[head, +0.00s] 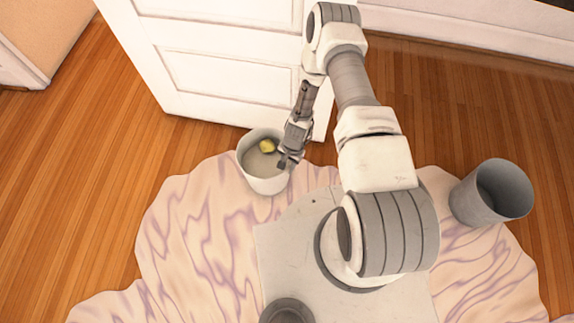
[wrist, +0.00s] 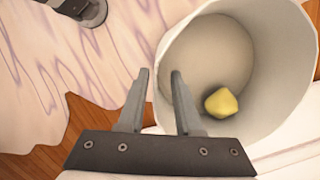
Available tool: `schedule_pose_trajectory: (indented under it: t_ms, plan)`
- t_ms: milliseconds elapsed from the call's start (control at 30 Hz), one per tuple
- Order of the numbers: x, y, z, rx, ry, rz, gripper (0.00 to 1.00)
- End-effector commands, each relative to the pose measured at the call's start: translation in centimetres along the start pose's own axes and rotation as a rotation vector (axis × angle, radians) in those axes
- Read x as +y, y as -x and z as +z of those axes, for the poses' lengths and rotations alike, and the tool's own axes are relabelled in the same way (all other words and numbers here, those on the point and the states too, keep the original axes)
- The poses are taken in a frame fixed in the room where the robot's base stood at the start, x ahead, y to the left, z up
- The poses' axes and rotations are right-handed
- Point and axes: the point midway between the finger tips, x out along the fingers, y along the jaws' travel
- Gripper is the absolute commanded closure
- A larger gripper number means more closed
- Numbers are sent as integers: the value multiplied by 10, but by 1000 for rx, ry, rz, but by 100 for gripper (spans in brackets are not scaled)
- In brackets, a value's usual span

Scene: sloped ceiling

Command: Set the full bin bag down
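No bin bag shows in either view. A white round bin (head: 265,185) stands at the edge of the patterned rug, by the white door; it also shows in the wrist view (wrist: 270,112). A small yellow lump (head: 267,146) lies inside on its bottom, and it shows in the wrist view (wrist: 221,103). My gripper (head: 287,163) is at the bin's right rim in the head view. In the wrist view its fingers (wrist: 158,78) are apart, one over the bin's opening and one outside the rim. I cannot tell whether they touch the wall.
A grey empty-looking bin (head: 491,192) stands at the right on the rug's edge. The white panelled door (head: 225,65) is close behind the white bin. The patterned rug (head: 195,225) lies around my base. Wooden floor (head: 60,180) at the left is clear.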

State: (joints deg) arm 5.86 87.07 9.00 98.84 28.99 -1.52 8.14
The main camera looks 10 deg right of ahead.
Motion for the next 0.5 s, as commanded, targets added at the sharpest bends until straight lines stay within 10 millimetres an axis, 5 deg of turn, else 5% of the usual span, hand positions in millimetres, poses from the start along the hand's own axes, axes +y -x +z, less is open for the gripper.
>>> schedule_pose_trajectory:
  t_ms: [300,500]
  plan:
    - [0,4,0,0,0,0,67]
    - [-1,42,1,1,1,-1,67]
